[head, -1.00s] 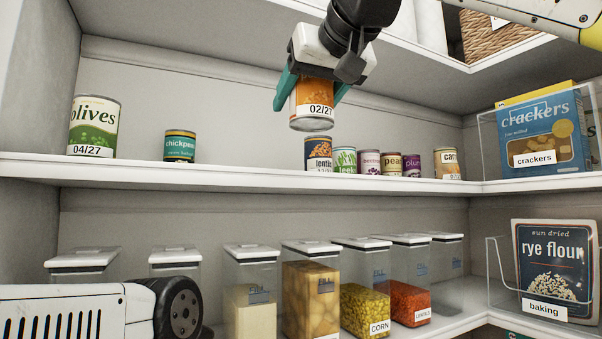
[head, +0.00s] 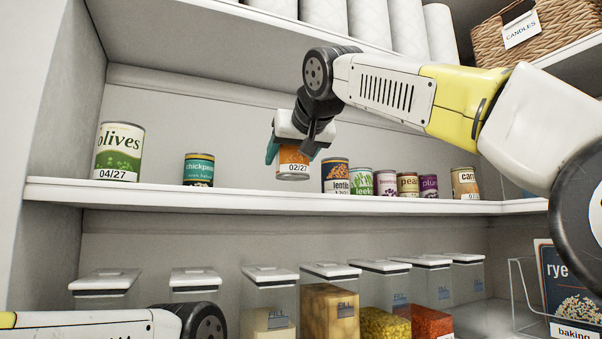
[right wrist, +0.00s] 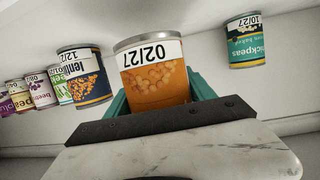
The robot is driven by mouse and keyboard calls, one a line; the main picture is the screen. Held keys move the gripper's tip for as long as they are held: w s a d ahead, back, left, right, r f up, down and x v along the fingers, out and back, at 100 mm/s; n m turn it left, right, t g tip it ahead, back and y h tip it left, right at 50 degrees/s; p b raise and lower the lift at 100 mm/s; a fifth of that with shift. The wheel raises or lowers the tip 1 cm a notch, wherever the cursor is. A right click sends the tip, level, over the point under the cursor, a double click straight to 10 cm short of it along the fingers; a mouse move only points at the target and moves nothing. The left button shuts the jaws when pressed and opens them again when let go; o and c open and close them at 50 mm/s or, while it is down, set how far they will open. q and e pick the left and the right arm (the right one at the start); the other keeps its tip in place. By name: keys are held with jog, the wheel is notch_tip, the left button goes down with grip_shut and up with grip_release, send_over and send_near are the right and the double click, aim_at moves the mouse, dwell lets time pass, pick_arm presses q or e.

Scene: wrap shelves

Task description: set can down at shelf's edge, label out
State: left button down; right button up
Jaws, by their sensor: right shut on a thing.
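The held can (head: 293,163) is orange with a white "02/27" strip near its lower end. It is upright, with its printed side facing out. My right gripper (head: 291,154) reaches down from above, teal fingers shut on the can. In the right wrist view the can (right wrist: 152,80) sits between the fingers, date strip in sight. Its lower end is at or just above the middle shelf (head: 240,194), near the front; I cannot tell if it touches. The chickpeas can (head: 199,170) stands to its left, the lentils can (head: 335,174) to its right. My left gripper is out of view.
An olives can (head: 119,152) stands at the far left. Several cans, leeks (head: 361,182) to a carrot-coloured one (head: 464,183), continue the row on the right. Lidded clear containers (head: 330,305) fill the shelf below. Bare shelf lies on both sides of the held can.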

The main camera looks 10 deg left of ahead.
aim_at(298, 157)
jog(key=shift+s+f, duration=0.1)
jog(key=shift+f, duration=1.5)
jog(key=shift+f, duration=0.15)
jog(key=o, duration=1.8)
jog(key=v, duration=1.2)
jog(key=shift+d, duration=0.1)
